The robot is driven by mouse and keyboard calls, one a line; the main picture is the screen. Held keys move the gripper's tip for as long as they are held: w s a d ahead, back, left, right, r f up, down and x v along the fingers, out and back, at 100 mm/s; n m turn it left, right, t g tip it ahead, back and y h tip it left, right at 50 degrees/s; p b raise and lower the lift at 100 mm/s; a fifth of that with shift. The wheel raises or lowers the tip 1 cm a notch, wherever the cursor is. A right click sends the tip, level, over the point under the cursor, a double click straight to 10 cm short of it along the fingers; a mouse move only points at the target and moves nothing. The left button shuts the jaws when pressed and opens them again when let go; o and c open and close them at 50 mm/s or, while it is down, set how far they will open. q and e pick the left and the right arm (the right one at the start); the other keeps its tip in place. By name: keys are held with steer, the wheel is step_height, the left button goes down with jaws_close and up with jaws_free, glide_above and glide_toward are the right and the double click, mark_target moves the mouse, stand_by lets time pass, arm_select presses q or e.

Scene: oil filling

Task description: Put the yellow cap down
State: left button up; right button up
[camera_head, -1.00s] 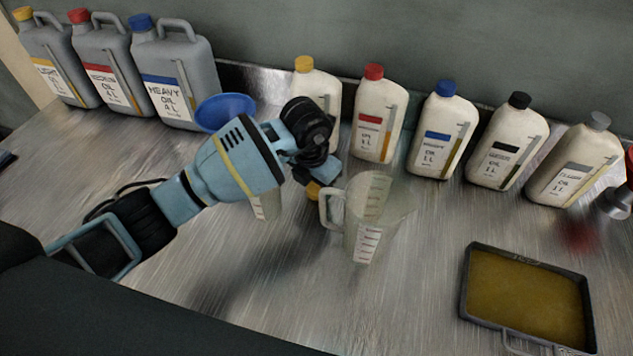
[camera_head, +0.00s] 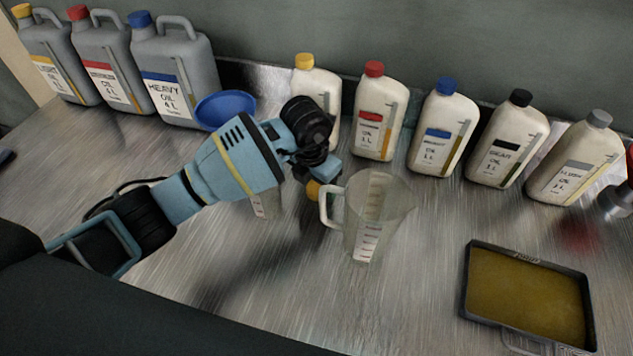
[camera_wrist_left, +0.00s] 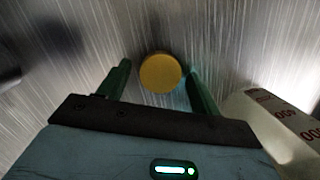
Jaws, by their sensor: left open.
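The yellow cap (camera_head: 313,189) is a small round disc just left of the measuring jug's handle. In the left wrist view the cap (camera_wrist_left: 160,73) lies between the fingertips, with bare metal table around it. My left gripper (camera_wrist_left: 157,72) is open, one finger on each side of the cap. The right-hand finger is very near the cap; I cannot tell if they touch. In the head view my left gripper (camera_head: 322,180) points down at the cap and partly hides it. My right gripper is not in view.
The clear measuring jug (camera_head: 375,220) stands close to the right of my left gripper. A smaller measuring cup (camera_head: 258,205) is partly behind my arm. A blue funnel (camera_head: 225,108), grey canisters (camera_head: 180,75) and white bottles (camera_head: 440,130) line the back. An oil tray (camera_head: 465,285) sits front right.

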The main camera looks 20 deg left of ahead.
mark_target(311, 192)
arm_select(q)
step_height(311, 192, up, 12)
steer(key=s, duration=0.1)
steer(key=shift+s+a+r+p, duration=0.2)
steer(key=shift+s+a+p, duration=0.15)
steer(key=shift+p, duration=0.1)
stand_by(0.3)
